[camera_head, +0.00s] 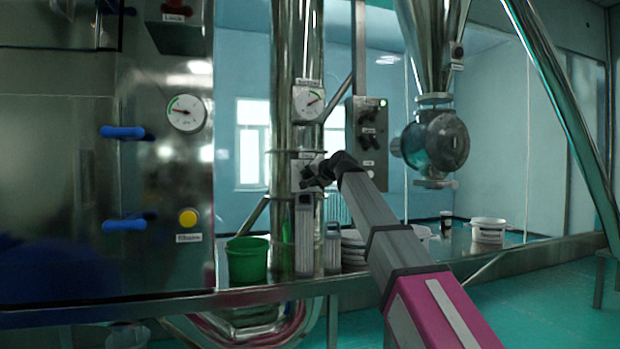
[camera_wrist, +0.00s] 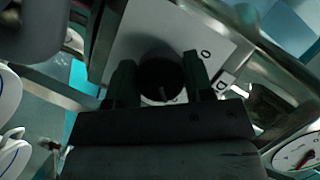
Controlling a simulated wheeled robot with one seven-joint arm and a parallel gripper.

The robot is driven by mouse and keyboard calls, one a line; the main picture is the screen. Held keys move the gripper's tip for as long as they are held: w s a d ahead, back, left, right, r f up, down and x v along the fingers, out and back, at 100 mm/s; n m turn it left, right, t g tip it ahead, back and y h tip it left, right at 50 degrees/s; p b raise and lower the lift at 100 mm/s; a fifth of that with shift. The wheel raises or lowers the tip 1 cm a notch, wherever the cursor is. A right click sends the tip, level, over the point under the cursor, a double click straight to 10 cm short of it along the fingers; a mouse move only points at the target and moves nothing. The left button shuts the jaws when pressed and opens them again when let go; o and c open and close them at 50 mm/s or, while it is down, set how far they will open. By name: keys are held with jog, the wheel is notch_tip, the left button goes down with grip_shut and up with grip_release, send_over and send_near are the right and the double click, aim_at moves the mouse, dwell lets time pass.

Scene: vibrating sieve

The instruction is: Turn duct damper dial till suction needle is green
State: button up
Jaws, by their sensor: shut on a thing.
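The duct damper dial (camera_wrist: 162,80) is a round black knob on a pale plate with letters, seen in the wrist view. My gripper (camera_head: 314,178) is shut on it, with one dark finger on each side. In the head view the gripper and arm hide the dial on the steel duct (camera_head: 297,45). The suction gauge (camera_head: 309,103) is a round white dial on the duct, above my gripper. It also shows cut off at the lower right of the wrist view (camera_wrist: 298,152). Its needle is too small to read against the coloured zones.
A second gauge (camera_head: 186,113), blue handles (camera_head: 124,132) and a yellow button (camera_head: 188,217) are on the steel cabinet at the left. A switch box (camera_head: 367,138) stands right of the duct. A green bucket (camera_head: 247,260) and grey canisters (camera_head: 305,235) stand below my gripper.

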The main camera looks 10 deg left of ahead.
jog(key=o, duration=0.9)
jog(key=shift+s+d, duration=0.1)
jog(key=v, duration=1)
jog(key=shift+s+d, duration=0.2)
jog(key=shift+d, duration=0.05)
